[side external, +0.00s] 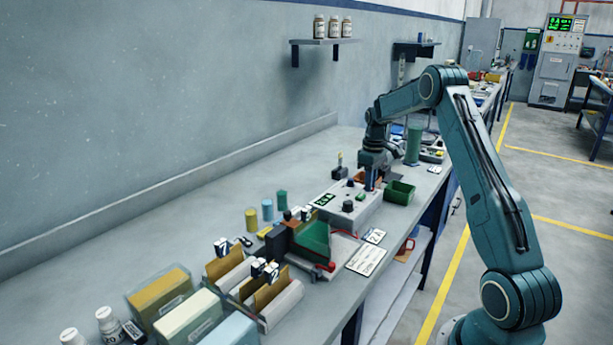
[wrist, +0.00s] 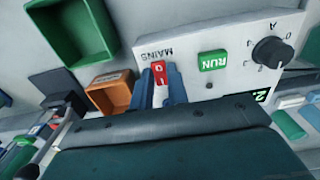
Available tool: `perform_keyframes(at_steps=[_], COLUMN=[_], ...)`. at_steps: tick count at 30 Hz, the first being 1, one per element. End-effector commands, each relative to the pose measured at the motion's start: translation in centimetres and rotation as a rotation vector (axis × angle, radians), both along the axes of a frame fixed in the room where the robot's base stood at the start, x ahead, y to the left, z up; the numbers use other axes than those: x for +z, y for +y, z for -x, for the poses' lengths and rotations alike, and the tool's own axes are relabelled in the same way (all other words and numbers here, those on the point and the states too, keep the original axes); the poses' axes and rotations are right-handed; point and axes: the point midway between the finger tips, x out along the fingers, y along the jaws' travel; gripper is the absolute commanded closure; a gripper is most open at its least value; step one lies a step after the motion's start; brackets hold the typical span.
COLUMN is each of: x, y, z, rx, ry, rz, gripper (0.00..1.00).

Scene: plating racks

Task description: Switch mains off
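The power supply box (side external: 345,208) stands on the bench with a lit green display. Its top panel (wrist: 225,82) fills the upper right of the wrist view. The red mains switch (wrist: 159,72), marked O and I beside the MAINS label, shows between my blue fingers. My gripper (side external: 371,187) points down at the back right end of the box. In the wrist view my gripper (wrist: 160,79) has its fingers apart, one on each side of the switch. Whether either finger touches it I cannot tell. In the side view the fingers hide the switch.
A green RUN button (wrist: 213,60) and a black knob (wrist: 272,52) sit beside the switch. An orange bin (wrist: 109,92) and a green bin (wrist: 74,30) lie close by. A rack with a green board (side external: 316,240) stands in front of the box.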

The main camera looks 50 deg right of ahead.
Motion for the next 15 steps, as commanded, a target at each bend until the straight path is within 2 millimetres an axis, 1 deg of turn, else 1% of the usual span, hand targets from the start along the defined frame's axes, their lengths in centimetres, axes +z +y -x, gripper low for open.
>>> perform_keyframes(at_steps=[7,15], x=[0.04,-0.07], y=[-0.09,-0.11], z=[0.17,0.56], rx=[0.0,-0.001], ry=[-0.024,-0.144], rz=[0.001,0.001], gripper=[1.0,1.0])
